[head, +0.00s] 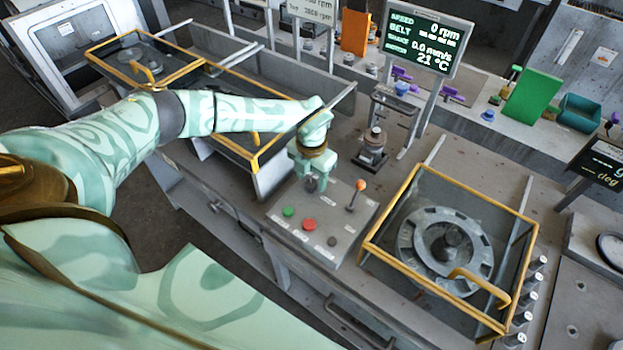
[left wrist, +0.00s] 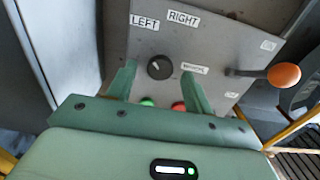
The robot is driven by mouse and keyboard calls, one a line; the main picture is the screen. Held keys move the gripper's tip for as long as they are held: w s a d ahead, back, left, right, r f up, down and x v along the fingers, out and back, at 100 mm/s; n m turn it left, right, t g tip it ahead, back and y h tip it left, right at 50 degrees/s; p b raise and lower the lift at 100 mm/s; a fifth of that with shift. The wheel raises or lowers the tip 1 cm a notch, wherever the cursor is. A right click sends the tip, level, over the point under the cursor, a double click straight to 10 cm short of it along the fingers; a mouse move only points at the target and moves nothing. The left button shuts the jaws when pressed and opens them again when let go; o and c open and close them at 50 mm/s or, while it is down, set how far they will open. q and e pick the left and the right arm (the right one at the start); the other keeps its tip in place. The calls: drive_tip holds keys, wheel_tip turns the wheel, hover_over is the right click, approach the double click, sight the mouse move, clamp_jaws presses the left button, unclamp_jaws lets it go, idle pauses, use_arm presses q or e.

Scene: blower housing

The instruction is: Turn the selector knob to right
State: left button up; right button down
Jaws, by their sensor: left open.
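The selector knob (left wrist: 159,67) is a small dark round knob on the grey control panel (head: 330,245). In the left wrist view, labels LEFT (left wrist: 145,22) and RIGHT (left wrist: 183,18) stand beyond it, and a smaller third label (left wrist: 194,70) is to its right. I cannot tell which label the knob points at. My left gripper (left wrist: 160,78) is open, with one finger on each side of the knob and visible gaps between. In the head view my left gripper (head: 313,178) is low over the panel's back left part and mostly hides the knob. My right gripper is not in view.
The panel also has a green button (head: 288,211), a red button (head: 309,224) and a lever with an orange ball (head: 361,185). Right of it is a yellow-framed guard (head: 388,209) around a round housing (head: 415,240). A small post fixture (head: 374,145) stands behind.

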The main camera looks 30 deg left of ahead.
use_arm(q)
drive_tip(key=shift+f, duration=0.55)
drive_tip(key=shift+c, duration=0.3)
drive_tip(key=c, duration=0.9)
drive_tip(key=m+p, duration=0.1)
drive_tip(key=m, duration=0.4)
drive_tip(key=shift+r, duration=0.15)
drive_tip(key=m+p, duration=0.1)
drive_tip(key=m, duration=0.5)
drive_tip(key=shift+m, duration=0.3)
